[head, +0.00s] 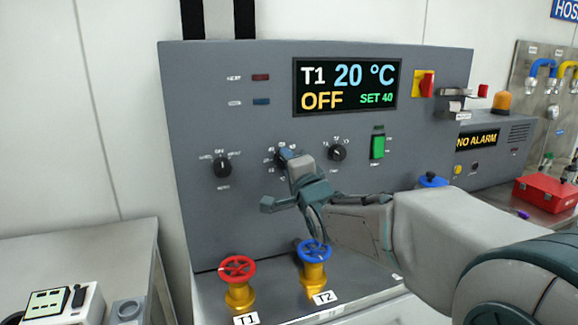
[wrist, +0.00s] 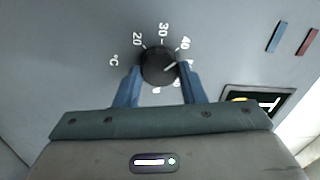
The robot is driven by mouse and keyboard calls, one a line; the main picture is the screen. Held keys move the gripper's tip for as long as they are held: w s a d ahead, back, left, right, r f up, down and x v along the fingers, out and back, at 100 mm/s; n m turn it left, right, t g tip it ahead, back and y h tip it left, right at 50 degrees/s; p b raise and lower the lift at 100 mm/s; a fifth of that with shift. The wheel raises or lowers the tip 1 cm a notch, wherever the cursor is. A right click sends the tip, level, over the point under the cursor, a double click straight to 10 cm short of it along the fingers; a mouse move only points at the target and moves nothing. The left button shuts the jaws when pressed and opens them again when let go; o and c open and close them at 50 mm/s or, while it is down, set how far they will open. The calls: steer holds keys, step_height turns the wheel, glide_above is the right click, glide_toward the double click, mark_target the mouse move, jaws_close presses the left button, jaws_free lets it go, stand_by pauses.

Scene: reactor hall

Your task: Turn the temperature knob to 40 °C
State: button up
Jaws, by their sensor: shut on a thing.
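The temperature knob is a black dial (wrist: 158,66) on the grey panel, with °C and numbers around it. My gripper (wrist: 160,78) is shut on it, with one blue finger at each side. Its white pointer line slants to the upper right, near the 40 mark and slightly below it; the label just past 40 is partly hidden by a finger. In the head view my gripper (head: 286,156) largely covers the knob (head: 279,161). The display (head: 346,86) reads T1 20 °C, OFF and SET 40.
Other black knobs flank mine, one at left (head: 222,167) and one at right (head: 337,152). A green switch (head: 377,146) is further right. A red valve wheel (head: 237,269) and a blue valve wheel (head: 314,251) stand below. The alarm box (head: 477,141) reads NO ALARM.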

steer(key=o, duration=1)
steer(key=shift+a, duration=0.1)
steer(key=b+v, duration=0.1)
steer(key=v, duration=1.2)
steer(key=shift+s, duration=0.4)
